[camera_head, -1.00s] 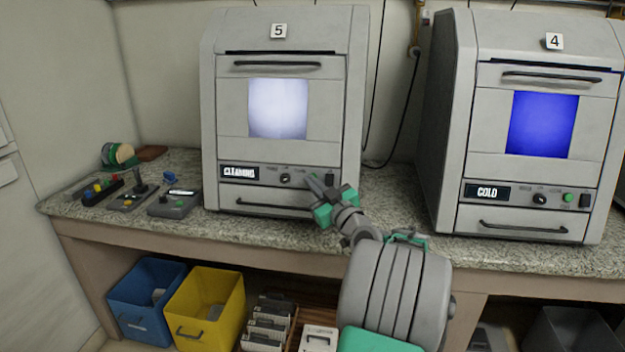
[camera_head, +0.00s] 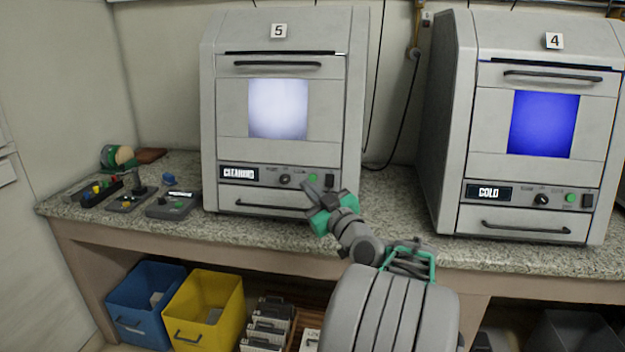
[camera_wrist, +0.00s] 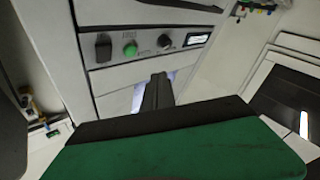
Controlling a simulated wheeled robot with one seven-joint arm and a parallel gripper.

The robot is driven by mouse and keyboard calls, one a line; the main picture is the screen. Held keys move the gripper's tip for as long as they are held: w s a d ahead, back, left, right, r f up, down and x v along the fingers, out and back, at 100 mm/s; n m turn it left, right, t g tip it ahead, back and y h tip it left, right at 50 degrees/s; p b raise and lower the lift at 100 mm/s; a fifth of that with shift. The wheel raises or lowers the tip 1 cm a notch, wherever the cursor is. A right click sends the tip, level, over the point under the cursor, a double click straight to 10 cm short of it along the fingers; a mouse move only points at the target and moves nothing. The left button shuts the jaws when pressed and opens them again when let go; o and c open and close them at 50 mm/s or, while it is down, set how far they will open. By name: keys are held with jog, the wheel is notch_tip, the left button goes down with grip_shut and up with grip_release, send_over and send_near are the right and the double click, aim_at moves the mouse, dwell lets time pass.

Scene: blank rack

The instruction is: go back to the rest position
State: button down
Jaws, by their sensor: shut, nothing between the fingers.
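My gripper (camera_head: 308,184) is in front of the lower panel of the grey machine numbered 5 (camera_head: 222,110), near its knob and green button. The fingers are shut and hold nothing. In the wrist view my gripper (camera_wrist: 160,78) points at the machine's lower front (camera_wrist: 115,78), with the black switch, green button and knob above the fingertips. Whether the fingertips touch the panel I cannot tell. The machine's display reads something like "CLEANING" and its window glows white.
Machine 4 (camera_head: 490,130), with a blue window and "COLD" display, stands right on the same granite counter (camera_head: 400,215). Small control boxes (camera_head: 172,204) lie at the counter's left. Blue (camera_head: 140,305) and yellow (camera_head: 205,310) bins sit below. Counter between the machines is clear.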

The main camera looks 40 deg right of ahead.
dwell(0.3)
jog(key=w+a+n+g+y+p, duration=0.15)
jog(key=a+g+y+p, duration=0.35)
jog(key=a, duration=0.7)
jog(key=w+a+g+p, duration=0.25)
jog(key=a+p, duration=0.55)
jog(key=a, duration=0.4)
jog(key=s+a+m+g+p, duration=0.1)
jog(key=s+a+g+p, duration=0.1)
jog(key=s, duration=0.4)
jog(key=s+a+m+g+p, duration=0.1)
jog(key=s+a+g+p, duration=0.2)
jog(key=s, duration=0.4)
jog(key=s+a+m+g+h+p, duration=0.1)
jog(key=s+a+g+p, duration=0.2)
jog(key=s+a, duration=0.3)
jog(key=shift+s+r+p, duration=0.35)
jog(key=shift+r+p, duration=0.1)
jog(key=shift+g, duration=0.25)
dwell(2.7)
